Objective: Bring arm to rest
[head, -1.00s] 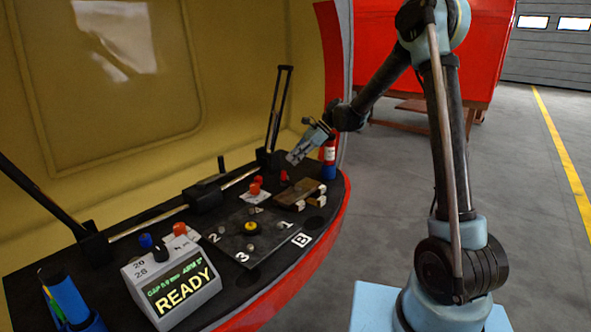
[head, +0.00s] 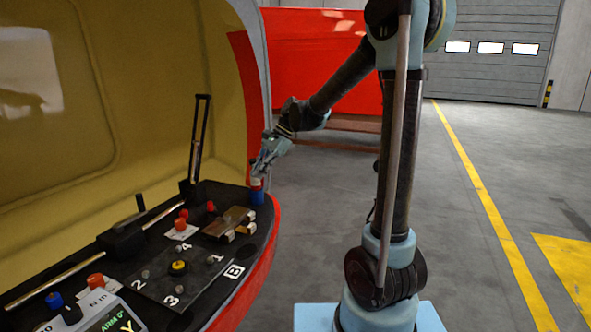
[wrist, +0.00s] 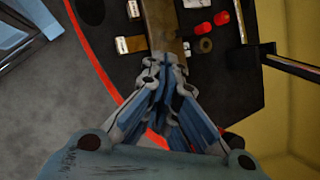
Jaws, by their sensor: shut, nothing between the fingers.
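My gripper (head: 264,166) is shut and empty. In the head view it hangs at the far right end of the black console (head: 75,270), in front of the red and blue cylinder (head: 257,190). In the wrist view my gripper (wrist: 165,78) points down over the console, its closed fingertips overlapping the end of a brown block (wrist: 165,25). I cannot tell the height between them. My arm bends down to the left from its tall upright link.
The console carries a numbered plate (head: 160,285), red knobs (head: 180,224), a brown block with pale ends (head: 228,222) and a display box (head: 105,315). An upright black lever (head: 199,140) stands near the yellow wall. Grey floor (head: 480,270) to the right is open.

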